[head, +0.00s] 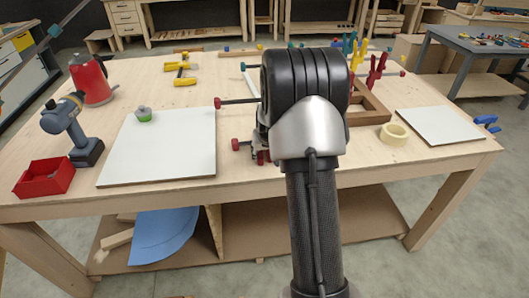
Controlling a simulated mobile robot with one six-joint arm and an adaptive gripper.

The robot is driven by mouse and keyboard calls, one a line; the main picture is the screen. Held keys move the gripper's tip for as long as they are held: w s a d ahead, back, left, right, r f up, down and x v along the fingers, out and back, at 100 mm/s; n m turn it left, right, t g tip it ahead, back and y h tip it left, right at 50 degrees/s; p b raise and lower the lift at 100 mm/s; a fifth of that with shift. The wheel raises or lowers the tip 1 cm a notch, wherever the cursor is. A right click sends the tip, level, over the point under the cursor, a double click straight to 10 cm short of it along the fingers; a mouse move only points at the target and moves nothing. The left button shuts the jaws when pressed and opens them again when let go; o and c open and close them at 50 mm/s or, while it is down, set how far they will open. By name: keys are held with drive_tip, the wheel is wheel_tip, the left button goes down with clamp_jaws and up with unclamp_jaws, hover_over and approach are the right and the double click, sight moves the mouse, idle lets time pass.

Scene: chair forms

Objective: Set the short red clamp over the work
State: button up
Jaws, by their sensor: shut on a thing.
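My gripper (262,143) is mostly hidden behind my own arm's wrist, near the middle of the table. Red parts of a clamp, the short red clamp as far as I can tell, show at the gripper (235,145), and my gripper is shut on it. A dark rod with a red end (217,103) also sticks out to the left from behind the wrist; I cannot tell whether it belongs to the same clamp. A brown wooden frame (372,106) lies right of the wrist, partly hidden. Red upright clamp-like pieces (376,71) and green and blue ones (350,45) stand near it.
A white board (165,160) with a small grey-green object (144,115) lies left. A drill (68,125), red box (43,178) and red kettle-like can (91,79) stand farther left. A tape roll (394,133) and another white board (439,126) lie right. Yellow clamps (178,66) lie behind.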

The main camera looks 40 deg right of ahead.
drive_tip(key=shift+r+p, duration=1.55)
drive_tip(key=shift+r, duration=0.9)
